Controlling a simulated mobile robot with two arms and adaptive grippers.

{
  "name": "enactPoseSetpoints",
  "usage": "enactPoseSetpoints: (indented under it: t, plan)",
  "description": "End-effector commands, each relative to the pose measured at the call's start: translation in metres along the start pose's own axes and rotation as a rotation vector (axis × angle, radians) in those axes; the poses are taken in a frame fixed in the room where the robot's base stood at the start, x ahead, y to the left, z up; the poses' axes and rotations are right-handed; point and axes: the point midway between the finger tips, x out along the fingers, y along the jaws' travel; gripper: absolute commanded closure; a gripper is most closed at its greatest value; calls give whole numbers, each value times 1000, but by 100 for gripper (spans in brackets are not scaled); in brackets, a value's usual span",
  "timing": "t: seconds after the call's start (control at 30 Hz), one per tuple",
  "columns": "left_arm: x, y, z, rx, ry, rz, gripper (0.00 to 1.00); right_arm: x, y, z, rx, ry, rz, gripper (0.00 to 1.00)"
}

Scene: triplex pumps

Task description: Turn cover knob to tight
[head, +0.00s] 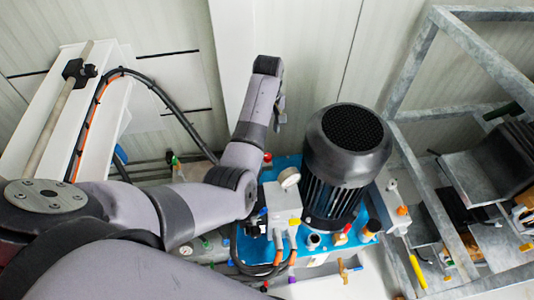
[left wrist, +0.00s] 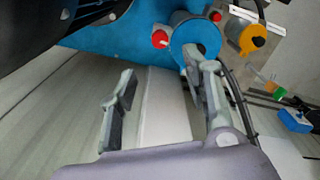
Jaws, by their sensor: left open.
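I cannot tell for certain which part is the cover knob. In the left wrist view a red knob (left wrist: 160,39) sits beside a blue round cover (left wrist: 193,30), and a yellow-orange knob (left wrist: 252,40) is further right. A red knob (head: 267,157) also shows in the head view, just below my left gripper's wrist. My left gripper (left wrist: 160,67) is open and empty, its fingers apart, with the right finger overlapping the blue cover in the picture. Contact cannot be told. In the head view its fingers are mostly hidden by the wrist. My right gripper is not in view.
A large black motor (head: 345,155) stands on the blue pump base (head: 376,208), right of my left arm. A pressure gauge (head: 289,178) and grey box (head: 282,202) sit between them. A metal frame (head: 412,65) is at the right. Black hoses (head: 165,95) hang at the left.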

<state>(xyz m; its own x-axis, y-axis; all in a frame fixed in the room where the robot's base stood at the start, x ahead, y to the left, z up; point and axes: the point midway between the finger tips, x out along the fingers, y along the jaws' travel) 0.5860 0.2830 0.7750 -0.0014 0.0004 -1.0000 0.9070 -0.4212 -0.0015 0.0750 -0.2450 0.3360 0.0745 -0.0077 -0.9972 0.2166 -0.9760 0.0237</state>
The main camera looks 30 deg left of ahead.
Motion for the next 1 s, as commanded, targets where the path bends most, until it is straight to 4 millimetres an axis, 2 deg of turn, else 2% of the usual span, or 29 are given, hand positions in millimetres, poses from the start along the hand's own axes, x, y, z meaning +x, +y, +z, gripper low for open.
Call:
enactPoseSetpoints:
  t: [0.03, 0.2, 0.5, 0.7, 1.0]
  plan:
    - [14, -1, 0, 0, -2, -3, 55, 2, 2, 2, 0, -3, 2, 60]
    - [52, -1, 0, 0, -2, -3, 55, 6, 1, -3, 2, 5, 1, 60]
    - [106, 0, 0, 1, -1, -1, 55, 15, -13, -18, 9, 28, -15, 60]
    - [120, 0, 0, 0, 1, 2, 55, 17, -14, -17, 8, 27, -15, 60]
    - [122, 0, 0, 0, 1, 2, 55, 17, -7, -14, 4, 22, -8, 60]
